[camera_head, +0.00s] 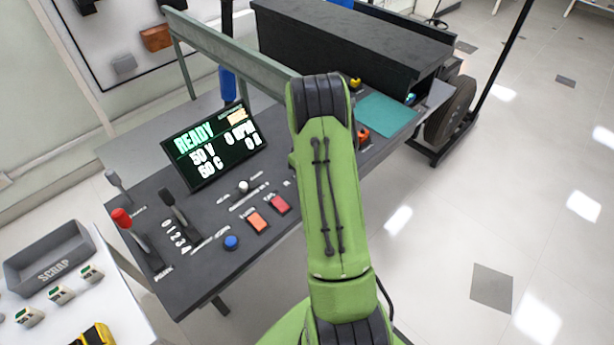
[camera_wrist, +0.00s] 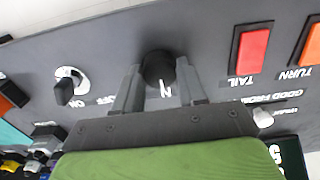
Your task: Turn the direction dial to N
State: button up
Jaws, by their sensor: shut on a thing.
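The direction dial (camera_wrist: 158,67) is a black round knob on the dark panel, in the upper middle of the wrist view. My gripper (camera_wrist: 158,78) has one finger on each side of the dial and is shut on it. A white letter N shows on the panel just below the dial, between the fingers. Any other letters around the dial are hidden by the fingers, and I cannot tell where the dial's pointer is. In the head view my green arm hides the dial and the gripper.
An ON/OFF key switch (camera_wrist: 68,86) stands left of the dial in the wrist view. A red TAIL switch (camera_wrist: 250,48) and an orange TURN switch (camera_wrist: 312,45) are to the right.

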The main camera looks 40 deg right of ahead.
jog(key=o, duration=1.1)
jog(key=shift+c, duration=0.2)
jog(key=shift+r, duration=0.1)
notch_tip(320, 180, up, 16)
jog(key=p, duration=0.2)
jog(key=shift+f+p, duration=0.2)
jog(key=shift+p, duration=0.2)
